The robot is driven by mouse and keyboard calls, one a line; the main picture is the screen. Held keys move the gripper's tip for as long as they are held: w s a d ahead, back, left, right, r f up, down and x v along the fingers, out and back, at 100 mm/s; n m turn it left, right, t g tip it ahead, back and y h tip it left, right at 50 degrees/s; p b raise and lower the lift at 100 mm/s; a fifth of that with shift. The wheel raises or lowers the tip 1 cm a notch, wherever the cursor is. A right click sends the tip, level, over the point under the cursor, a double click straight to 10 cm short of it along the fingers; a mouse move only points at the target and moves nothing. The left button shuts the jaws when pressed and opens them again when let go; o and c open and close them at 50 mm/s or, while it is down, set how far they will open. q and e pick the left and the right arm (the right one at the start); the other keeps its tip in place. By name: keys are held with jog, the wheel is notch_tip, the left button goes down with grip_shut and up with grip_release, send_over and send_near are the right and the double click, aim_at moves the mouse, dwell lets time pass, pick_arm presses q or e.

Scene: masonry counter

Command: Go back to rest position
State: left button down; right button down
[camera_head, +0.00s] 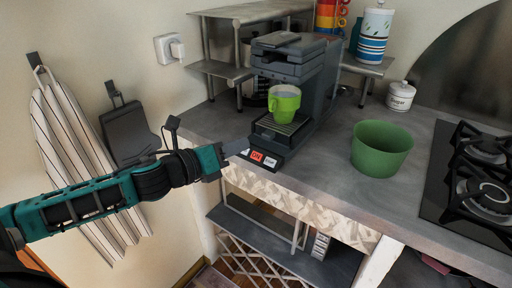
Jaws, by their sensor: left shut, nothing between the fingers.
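My left arm (110,193) comes in from the left, and its gripper (237,147) is shut and empty. The gripper's tip is at the front left of the grey coffee machine (297,60), close to the lit red button (257,156) on its base. I cannot tell if it touches. A green cup (284,102) stands upright on the machine's drip tray, under the spout. My right gripper is not in view.
A green bowl (381,148) stands on the counter (330,180), right of the machine. Further right is a gas hob (480,170). A white sugar jar (401,95) stands at the back. A striped cloth (75,160) hangs on the left wall.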

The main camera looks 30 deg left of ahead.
pick_arm(q)
jog(key=shift+s+r, duration=0.2)
jog(key=shift+r, duration=0.05)
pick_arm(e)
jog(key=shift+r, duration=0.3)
pick_arm(q)
jog(key=s+d+f+n+g+y, duration=0.1)
jog(key=s+f+n, duration=0.2)
jog(key=f+n, duration=0.4)
jog(key=s+d+f+n+g+y, duration=0.1)
jog(key=s+f+n+y, duration=0.1)
jog(key=f+n, duration=0.5)
jog(key=s+d+f+n+g, duration=0.3)
jog(key=s+d+f+n, duration=0.7)
jog(key=n, duration=0.6)
jog(key=shift+d+f, duration=0.5)
jog(key=shift+f, duration=0.4)
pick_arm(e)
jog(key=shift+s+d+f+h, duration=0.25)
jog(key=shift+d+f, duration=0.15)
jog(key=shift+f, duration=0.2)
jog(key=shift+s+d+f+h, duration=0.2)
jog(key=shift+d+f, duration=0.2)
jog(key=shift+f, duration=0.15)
